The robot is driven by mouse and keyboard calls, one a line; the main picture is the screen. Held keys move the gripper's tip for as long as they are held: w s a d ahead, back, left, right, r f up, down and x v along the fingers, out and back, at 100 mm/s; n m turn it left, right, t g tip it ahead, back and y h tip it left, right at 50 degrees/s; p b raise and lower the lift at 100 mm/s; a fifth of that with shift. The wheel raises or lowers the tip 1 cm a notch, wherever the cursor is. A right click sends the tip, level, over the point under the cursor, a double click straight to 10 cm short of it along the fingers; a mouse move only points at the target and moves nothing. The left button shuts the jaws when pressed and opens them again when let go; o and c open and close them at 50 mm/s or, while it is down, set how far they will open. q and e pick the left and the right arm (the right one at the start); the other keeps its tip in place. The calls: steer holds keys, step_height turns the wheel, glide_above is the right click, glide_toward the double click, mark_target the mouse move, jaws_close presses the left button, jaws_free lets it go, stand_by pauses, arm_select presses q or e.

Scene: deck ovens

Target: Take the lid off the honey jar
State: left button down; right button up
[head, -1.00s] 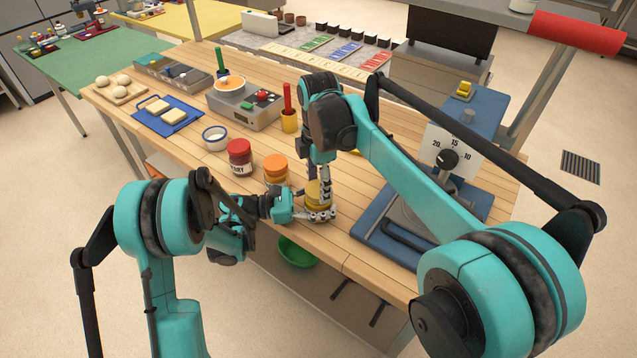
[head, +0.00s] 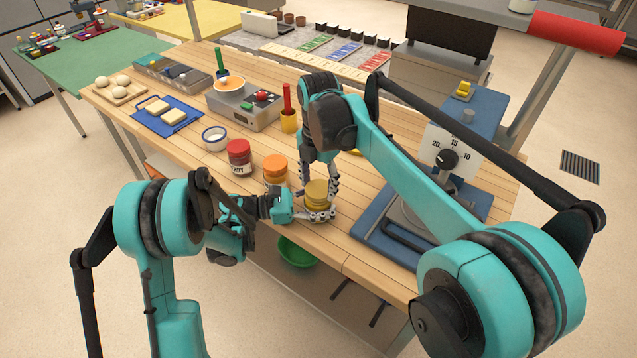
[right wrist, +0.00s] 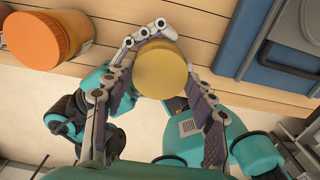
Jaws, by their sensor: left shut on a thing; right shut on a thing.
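The honey jar (head: 317,208) stands near the front edge of the wooden table, amber with a gold lid (head: 317,187). The round lid (right wrist: 161,70) also shows from above in the right wrist view and hides most of the jar. My left gripper (head: 318,216) comes in from the left and is shut around the jar's lower part. My right gripper (head: 320,189) points down from above, one finger on each side of the lid, shut on it. I cannot tell whether there is a gap between lid and jar.
An orange-lidded jar (head: 275,170) and a red-lidded jar (head: 239,157) stand close by to the left. A blue-based machine (head: 375,233) stands to the right. A green bowl (head: 297,252) is below the table edge.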

mark_target(319, 188)
steer(key=shift+r, duration=0.1)
steer(key=shift+r, duration=0.95)
steer(key=shift+r, duration=2)
arm_select(q)
steer(key=shift+c, duration=2)
jaws_free()
